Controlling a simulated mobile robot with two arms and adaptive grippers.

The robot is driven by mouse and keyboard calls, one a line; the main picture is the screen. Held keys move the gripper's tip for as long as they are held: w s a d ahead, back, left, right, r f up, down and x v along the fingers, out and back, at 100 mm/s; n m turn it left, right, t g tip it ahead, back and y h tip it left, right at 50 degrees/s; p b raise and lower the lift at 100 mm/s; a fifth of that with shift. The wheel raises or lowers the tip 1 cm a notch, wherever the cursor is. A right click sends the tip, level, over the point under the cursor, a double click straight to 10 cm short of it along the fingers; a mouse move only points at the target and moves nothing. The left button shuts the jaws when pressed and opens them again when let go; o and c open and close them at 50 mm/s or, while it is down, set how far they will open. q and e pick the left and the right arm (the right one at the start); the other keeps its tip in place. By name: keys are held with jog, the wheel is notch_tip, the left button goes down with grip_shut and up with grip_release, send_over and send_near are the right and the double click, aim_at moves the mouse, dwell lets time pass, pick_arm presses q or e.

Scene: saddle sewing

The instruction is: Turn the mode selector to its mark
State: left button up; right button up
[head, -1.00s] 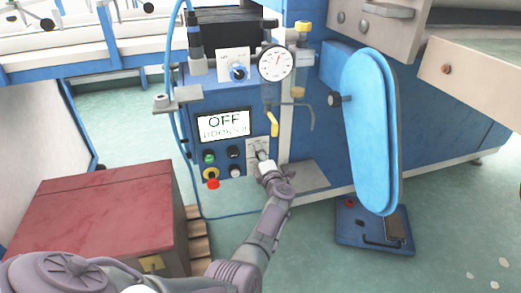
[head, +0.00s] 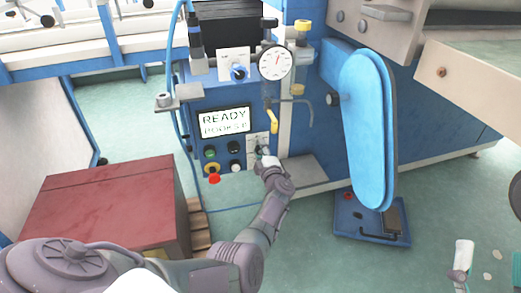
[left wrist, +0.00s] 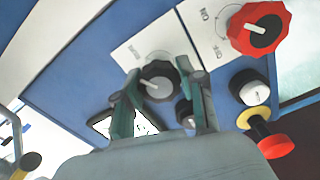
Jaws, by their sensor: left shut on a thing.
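The mode selector is a black knob with a pale pointer bar (left wrist: 157,85) on a white plate on the blue control box. In the left wrist view it sits between the two fingers of my left gripper (left wrist: 158,88), which is shut on it. In the head view my left gripper (head: 262,157) reaches the plate (head: 257,141) right of the buttons and mostly hides the knob. Its mark cannot be made out. The display (head: 225,122) reads READY; its second line is unclear. A white end part of what looks like my right arm (head: 463,253) shows at the lower right; its jaws cannot be made out.
Several buttons, including a red one (head: 214,179), lie left of the knob. A red knob (left wrist: 258,28) on a white plate is close by in the left wrist view. A gauge (head: 276,62) and yellow-handled valve (head: 273,122) stand above. A red box (head: 100,215) is at left.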

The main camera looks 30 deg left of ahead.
pick_arm(q)
jog(key=o, duration=1.2)
jog(key=shift+w, duration=0.1)
jog(key=shift+c, duration=0.2)
jog(key=shift+d, duration=0.1)
